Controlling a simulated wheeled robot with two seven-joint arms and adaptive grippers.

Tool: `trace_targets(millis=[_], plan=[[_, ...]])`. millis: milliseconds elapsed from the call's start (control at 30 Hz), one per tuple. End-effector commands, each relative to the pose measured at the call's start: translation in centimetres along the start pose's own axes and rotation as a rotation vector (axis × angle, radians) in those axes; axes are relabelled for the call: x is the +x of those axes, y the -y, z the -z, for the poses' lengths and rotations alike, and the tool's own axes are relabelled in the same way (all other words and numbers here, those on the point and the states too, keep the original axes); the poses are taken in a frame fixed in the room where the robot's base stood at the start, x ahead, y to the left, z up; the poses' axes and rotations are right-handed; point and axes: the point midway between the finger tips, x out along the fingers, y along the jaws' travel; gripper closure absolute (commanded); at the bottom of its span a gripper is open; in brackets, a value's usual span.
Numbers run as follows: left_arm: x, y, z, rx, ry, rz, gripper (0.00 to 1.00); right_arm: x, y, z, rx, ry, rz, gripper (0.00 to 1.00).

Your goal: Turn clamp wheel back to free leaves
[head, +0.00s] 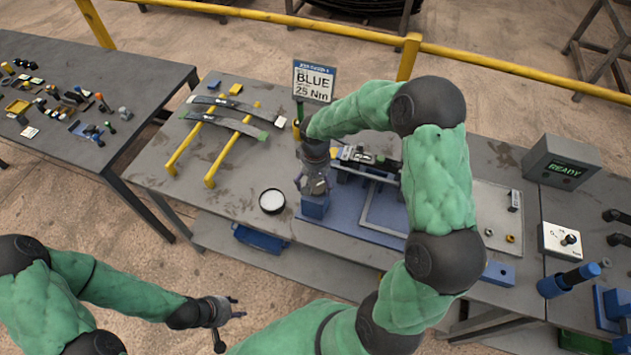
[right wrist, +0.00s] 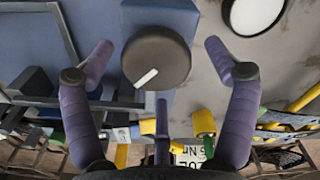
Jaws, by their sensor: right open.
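The clamp wheel (right wrist: 158,58) is a dark round knob with a white line mark, in the middle of the right wrist view, on a blue block (right wrist: 160,14). My right gripper (right wrist: 168,48) is open, with one finger on each side of the wheel and a gap on both sides. In the head view my right gripper (head: 315,186) is over the blue fixture (head: 313,208), and it hides the wheel there. Leaf springs (head: 225,121) lie across yellow bars on the left of the bench. My left gripper (head: 222,310) is away from the bench at the lower left, apparently empty.
A sign (head: 313,82) reading BLUE 25 Nm stands behind the fixture. A round white-topped dish (head: 272,201) is left of the fixture. A box (head: 562,162) showing READY is at the right. A side table (head: 60,80) holds small parts.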

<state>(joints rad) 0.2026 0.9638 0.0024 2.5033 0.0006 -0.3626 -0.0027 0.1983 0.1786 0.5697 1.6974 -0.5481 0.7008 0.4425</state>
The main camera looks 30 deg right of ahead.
Motion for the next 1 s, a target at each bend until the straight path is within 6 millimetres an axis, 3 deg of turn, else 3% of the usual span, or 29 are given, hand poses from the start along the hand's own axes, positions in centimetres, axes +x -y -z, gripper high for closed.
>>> trace_targets(millis=[100, 133, 300, 1000], plan=[[-0.01, 0.0, 0.0, 0.0, 0.0, 0.0, 0.6, -0.02, 0.0, 0.0, 0.0, 0.0, 0.0, 0.13], [-0.01, 0.0, 0.0, 0.0, 0.0, 0.0, 0.6, -0.02, 0.0, 0.01, 0.0, 0.0, 0.0, 0.19], [-0.01, 0.0, 0.01, 0.0, 0.0, 0.0, 0.6, -0.04, 0.02, 0.04, 0.0, -0.002, 0.001, 0.67], [-0.01, -0.01, 0.0, 0.0, 0.0, 0.0, 0.6, -0.23, 0.07, 0.4, -0.013, -0.012, 0.002, 0.68]])
